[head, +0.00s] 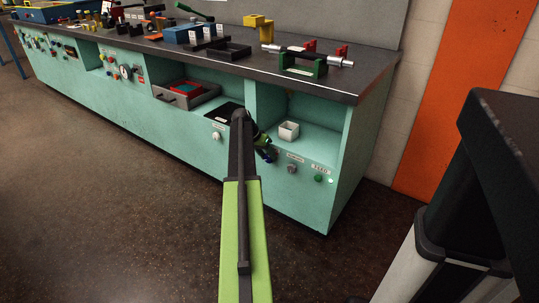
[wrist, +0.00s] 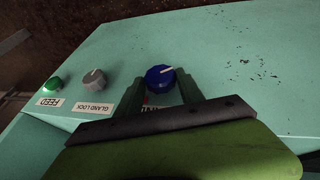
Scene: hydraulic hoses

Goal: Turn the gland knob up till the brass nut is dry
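A blue knob (wrist: 160,79) with a pale pointer line sits on the teal panel in the wrist view. My gripper (wrist: 161,88) is open, with one finger on each side of this knob and a small gap showing. The knob's label is mostly hidden by my gripper, so I cannot read it. In the head view, my gripper (head: 263,145) is at the bench's front panel, by the blue knob (head: 269,156). I cannot make out a brass nut in either view.
A grey knob (wrist: 94,80) labelled GLAND LOCK and a green button (wrist: 52,85) labelled FEED sit beside the blue knob. A white box (head: 289,131) stands on the shelf above them. The floor (head: 130,230) before the bench is clear.

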